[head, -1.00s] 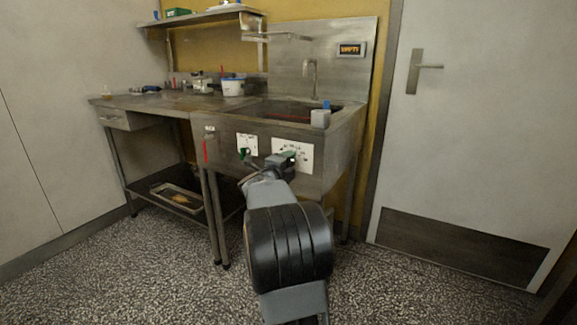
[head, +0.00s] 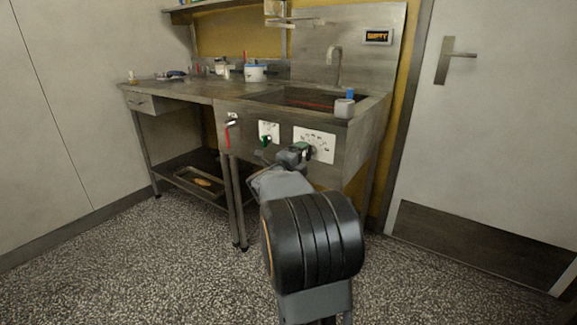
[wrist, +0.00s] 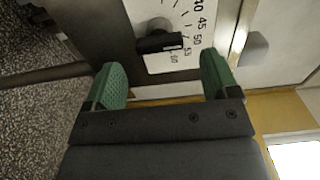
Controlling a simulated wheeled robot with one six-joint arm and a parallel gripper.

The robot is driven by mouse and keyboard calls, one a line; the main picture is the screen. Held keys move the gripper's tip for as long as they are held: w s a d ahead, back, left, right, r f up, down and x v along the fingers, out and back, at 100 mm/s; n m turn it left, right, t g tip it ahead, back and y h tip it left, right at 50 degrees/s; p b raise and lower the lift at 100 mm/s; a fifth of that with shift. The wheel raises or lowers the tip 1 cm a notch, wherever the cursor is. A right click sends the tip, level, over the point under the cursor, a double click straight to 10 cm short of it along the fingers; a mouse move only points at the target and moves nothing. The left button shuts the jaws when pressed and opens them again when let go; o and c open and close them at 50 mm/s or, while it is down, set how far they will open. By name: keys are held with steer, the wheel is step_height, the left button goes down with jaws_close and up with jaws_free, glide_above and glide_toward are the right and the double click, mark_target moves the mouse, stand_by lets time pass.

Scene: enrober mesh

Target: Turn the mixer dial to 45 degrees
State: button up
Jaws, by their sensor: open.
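The mixer dial (wrist: 158,43) is a black knob with a raised bar and a pale mark on the bar's end. It sits on a white plate (wrist: 190,22) with printed numbers, of which 40, 45, 50 and 60 can be read. The bar's mark faces right in the wrist view, roughly toward the 50–55 side; the exact setting is unclear. My gripper (wrist: 160,78) is open, its green-padded fingers wide apart with the dial ahead between them, apart from it. In the head view, my gripper (head: 300,151) is before the dial plate (head: 326,140) and partly covers it.
A smaller white plate with a green part (head: 266,140) is left of the dial plate, beside a red handle (head: 228,135). The sink (head: 310,98) is above, with a grey cup (head: 344,108) on its rim. A door (head: 480,130) stands at right. The speckled floor is clear.

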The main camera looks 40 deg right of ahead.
steer(key=p+v, duration=0.2)
steer(key=v, duration=0.6)
steer(key=shift+a, duration=0.35)
steer(key=shift+s, duration=0.1)
steer(key=w+a+r+n+t+y+p, duration=0.3)
steer(key=a+r+n+t+y+p, duration=0.1)
steer(key=a+r+n+p, duration=0.15)
steer(key=w+a+r+n+t+y+p, duration=0.3)
steer(key=a+r+n+t+p, duration=0.15)
steer(key=r+p, duration=0.25)
steer(key=s+a+r+n+y+p, duration=0.2)
steer(key=a+r+n+y+p, duration=0.55)
steer(key=a+n+p, duration=0.3)
steer(key=s+a+r+n+g+y+p, duration=0.1)
steer(key=s+a+r+n+g+p, duration=0.1)
steer(key=s+n+g+p, duration=0.1)
steer(key=s+a+r+n+g+y+p, duration=0.1)
steer(key=s+a+r+n+g+p, duration=0.1)
steer(key=s+n+p, duration=0.3)
steer(key=s+a+r+n+g+y+p, duration=0.1)
steer(key=s+a+r+n+g+p, duration=0.1)
steer(key=s+p, duration=0.5)
steer(key=s+a+n+g, duration=0.1)
steer(key=s+n+g, duration=0.1)
steer(key=n, duration=0.1)
steer(key=shift+s, duration=0.15)
